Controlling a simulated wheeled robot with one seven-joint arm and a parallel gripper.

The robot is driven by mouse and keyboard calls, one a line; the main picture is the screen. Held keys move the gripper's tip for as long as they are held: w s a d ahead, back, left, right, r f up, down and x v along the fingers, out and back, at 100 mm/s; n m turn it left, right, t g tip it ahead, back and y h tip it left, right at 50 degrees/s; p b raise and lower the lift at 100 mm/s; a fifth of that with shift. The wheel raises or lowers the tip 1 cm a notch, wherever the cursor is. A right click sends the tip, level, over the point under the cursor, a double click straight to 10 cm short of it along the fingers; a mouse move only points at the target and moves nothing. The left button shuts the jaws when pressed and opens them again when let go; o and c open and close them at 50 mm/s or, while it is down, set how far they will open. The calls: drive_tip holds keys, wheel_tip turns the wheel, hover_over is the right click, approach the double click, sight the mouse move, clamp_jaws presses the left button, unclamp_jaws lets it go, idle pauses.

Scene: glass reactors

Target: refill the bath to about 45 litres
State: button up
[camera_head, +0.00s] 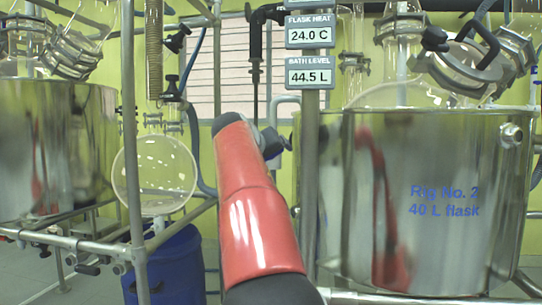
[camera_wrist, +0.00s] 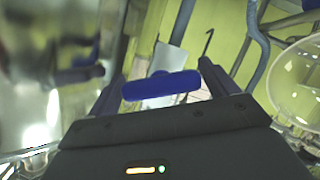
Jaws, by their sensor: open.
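The bath, a polished steel vessel marked "Rig No. 2, 40 L flask" (camera_head: 435,255), stands at the right in the head view. The bath level display (camera_head: 310,77) reads 44.5 L. My red arm reaches away from me, left of this bath, and hides most of my gripper in the head view. In the wrist view my gripper (camera_wrist: 162,70) is open, its dark fingers apart. A blue bar-shaped handle (camera_wrist: 160,85) lies across the space between the fingers. I cannot tell whether either finger touches it.
The flask heat display (camera_head: 310,36) reads 24.0 C. Another steel bath (camera_head: 50,150) stands at the left. A round glass flask (camera_head: 155,175) hangs above a blue drum (camera_head: 175,270). Metal frame tubes and hoses crowd both sides of my arm.

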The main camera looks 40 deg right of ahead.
drive_tip(key=shift+x, duration=0.8)
drive_tip(key=c, duration=0.7)
drive_tip(key=shift+w+a+m+t+y+p, duration=0.15)
drive_tip(key=shift+m+t+y, duration=0.35)
drive_tip(key=shift+m, duration=0.5)
drive_tip(key=shift+d+m+t+y+p, duration=0.15)
drive_tip(key=shift+m+t+y, duration=0.35)
drive_tip(key=shift+m, duration=0.5)
drive_tip(key=shift+a, duration=0.15)
